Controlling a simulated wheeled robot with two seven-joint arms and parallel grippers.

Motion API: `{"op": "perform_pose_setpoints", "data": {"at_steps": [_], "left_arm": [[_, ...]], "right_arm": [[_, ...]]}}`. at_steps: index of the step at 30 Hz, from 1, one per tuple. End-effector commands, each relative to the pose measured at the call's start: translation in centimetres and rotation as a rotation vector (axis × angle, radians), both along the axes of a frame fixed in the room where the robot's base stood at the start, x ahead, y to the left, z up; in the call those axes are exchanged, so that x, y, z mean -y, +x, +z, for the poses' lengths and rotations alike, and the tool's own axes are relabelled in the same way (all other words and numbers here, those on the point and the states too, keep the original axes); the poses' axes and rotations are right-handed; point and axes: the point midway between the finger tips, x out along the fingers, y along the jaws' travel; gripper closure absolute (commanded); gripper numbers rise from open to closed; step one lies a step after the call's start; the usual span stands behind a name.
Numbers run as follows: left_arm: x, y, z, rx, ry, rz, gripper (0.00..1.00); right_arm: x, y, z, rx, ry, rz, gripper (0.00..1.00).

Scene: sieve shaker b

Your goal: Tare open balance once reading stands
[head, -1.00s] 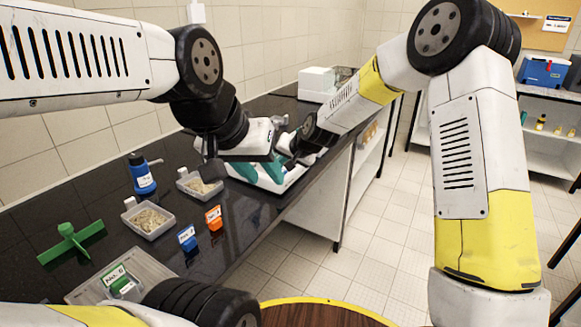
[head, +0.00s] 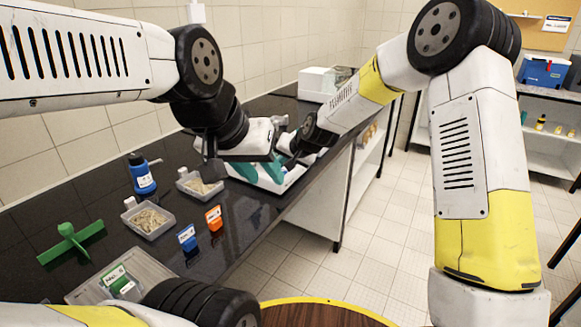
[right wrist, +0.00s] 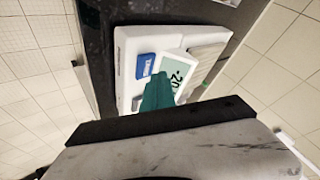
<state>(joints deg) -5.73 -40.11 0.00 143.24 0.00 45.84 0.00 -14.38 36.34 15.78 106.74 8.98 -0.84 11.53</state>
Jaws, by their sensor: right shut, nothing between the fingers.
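The white balance (head: 291,181) stands on the black bench, largely hidden behind my left gripper in the head view. In the right wrist view its white body (right wrist: 127,45) shows a blue TARE button (right wrist: 147,66) and a tilted display (right wrist: 178,72). The display digits are partly covered; I can read about "-20". My right gripper (right wrist: 158,88) is shut and empty, its teal fingertips over the display's edge beside the button; contact cannot be told. My left gripper (head: 259,172) has its teal fingers apart, in front of the balance.
Trays of grainy material (head: 150,221) (head: 198,187), a blue bottle (head: 142,176), blue (head: 187,239) and orange (head: 213,219) labelled blocks and a green cross-shaped piece (head: 70,240) stand to the left. A white box (head: 316,82) is farther back. The bench's front edge is close.

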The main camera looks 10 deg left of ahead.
Motion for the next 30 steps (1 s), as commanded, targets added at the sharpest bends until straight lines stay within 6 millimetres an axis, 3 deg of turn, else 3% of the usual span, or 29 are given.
{"op": "perform_pose_setpoints", "data": {"at_steps": [30], "left_arm": [[0.00,0.00,0.00,0.000,0.000,0.000,0.64]], "right_arm": [[0.01,-0.02,-0.84,0.000,0.000,0.000,1.00]]}}
